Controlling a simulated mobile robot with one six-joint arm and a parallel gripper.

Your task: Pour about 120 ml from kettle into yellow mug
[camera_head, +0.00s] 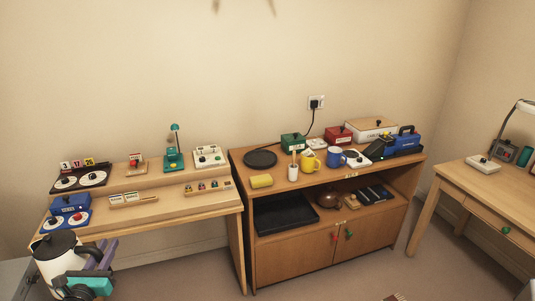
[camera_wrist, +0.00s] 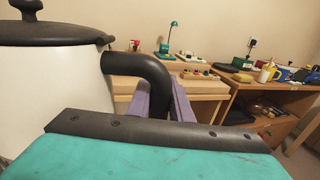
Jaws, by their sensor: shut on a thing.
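The kettle (camera_head: 54,250), cream-white with a black lid and black handle, is at the lower left of the head view. It also fills the left of the wrist view (camera_wrist: 50,90), looking roughly upright. My gripper (camera_head: 103,256) is shut on the kettle's black handle; its purple fingers (camera_wrist: 165,104) show around the handle in the wrist view. The spout and the kettle's contents cannot be seen.
A blue mug (camera_head: 335,157) stands right of the yellow mug, and a white cup with a stick (camera_head: 293,173) stands left of it. A yellow sponge (camera_head: 261,181) and black plate (camera_head: 260,158) lie farther left. A desk (camera_head: 150,222) with small devices stands between kettle and cabinet.

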